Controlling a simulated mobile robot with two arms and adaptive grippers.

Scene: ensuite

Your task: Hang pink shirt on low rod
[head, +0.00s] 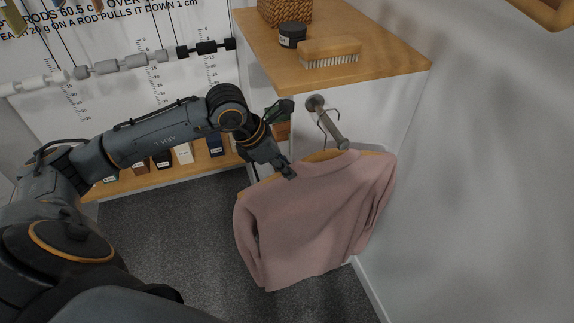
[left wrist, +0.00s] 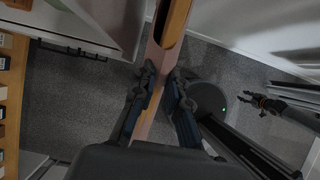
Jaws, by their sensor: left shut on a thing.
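The pink shirt (head: 312,215) hangs on a wooden hanger (head: 324,155) below the shelf in the head view. My left gripper (head: 288,171) is shut on the hanger at its left shoulder. In the left wrist view the hanger (left wrist: 173,25) runs between the two fingers (left wrist: 163,76). The low rod (head: 328,124) is a short metal peg on the white panel under the shelf. The hanger's wire hook (head: 322,122) shows at the rod; I cannot tell whether it bears on it.
A wooden shelf (head: 350,62) above the rod carries a brush (head: 329,52), a dark jar (head: 292,35) and a wicker basket (head: 285,10). A low wooden shelf (head: 180,174) with several small boxes is at the left. A white wall stands close on the right.

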